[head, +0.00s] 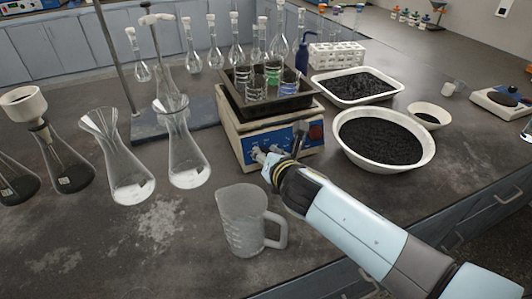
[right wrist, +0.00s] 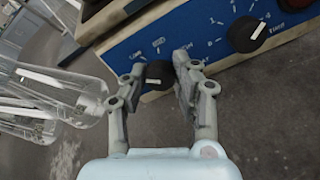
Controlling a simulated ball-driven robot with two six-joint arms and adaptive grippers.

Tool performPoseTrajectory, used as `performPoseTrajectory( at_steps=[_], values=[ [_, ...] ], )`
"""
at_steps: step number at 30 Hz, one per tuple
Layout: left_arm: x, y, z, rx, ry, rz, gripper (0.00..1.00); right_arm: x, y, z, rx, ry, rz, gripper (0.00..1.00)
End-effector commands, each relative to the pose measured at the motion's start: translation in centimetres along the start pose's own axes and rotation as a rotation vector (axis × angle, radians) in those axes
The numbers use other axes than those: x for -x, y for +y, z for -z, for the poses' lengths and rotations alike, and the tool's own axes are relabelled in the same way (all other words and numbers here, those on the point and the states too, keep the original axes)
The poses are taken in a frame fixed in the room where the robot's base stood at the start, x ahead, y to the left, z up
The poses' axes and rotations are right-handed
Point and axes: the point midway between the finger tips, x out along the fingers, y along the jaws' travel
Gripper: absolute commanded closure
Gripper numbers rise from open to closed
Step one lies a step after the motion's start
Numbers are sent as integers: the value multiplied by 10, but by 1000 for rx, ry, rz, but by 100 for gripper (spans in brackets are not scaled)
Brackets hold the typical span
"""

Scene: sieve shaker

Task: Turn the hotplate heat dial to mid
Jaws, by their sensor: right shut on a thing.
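The hotplate (head: 230,132) is a beige box with a blue front panel, standing mid-bench in the head view. My right gripper (head: 262,152) is at the left part of that panel. In the right wrist view my right gripper (right wrist: 152,78) has its two fingers on either side of a black dial (right wrist: 158,74) with a pale pointer mark, and is shut on it. Printed scale marks show above this dial. A second black dial (right wrist: 247,34) with a white pointer sits farther right on the panel, apart from the fingers. My left gripper is not in view.
A clear plastic jug (head: 240,218) stands just in front of the hotplate, close to my right arm. Glass flasks (head: 128,165) stand to the left. A white basin (head: 428,150) of black grains is to the right. A dark tray (head: 235,104) with beakers sits on top.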

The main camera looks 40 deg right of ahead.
Motion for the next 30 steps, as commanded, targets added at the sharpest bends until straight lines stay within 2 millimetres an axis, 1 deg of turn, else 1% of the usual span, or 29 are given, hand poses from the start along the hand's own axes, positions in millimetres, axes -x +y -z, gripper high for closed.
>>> performPoseTrajectory(
  at_steps=[13,30],
  values=[
    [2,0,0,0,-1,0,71,0,-1,0,-421,14,-3,100],
    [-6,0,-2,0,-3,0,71,0,-2,1,-961,34,-6,100]
  ],
)
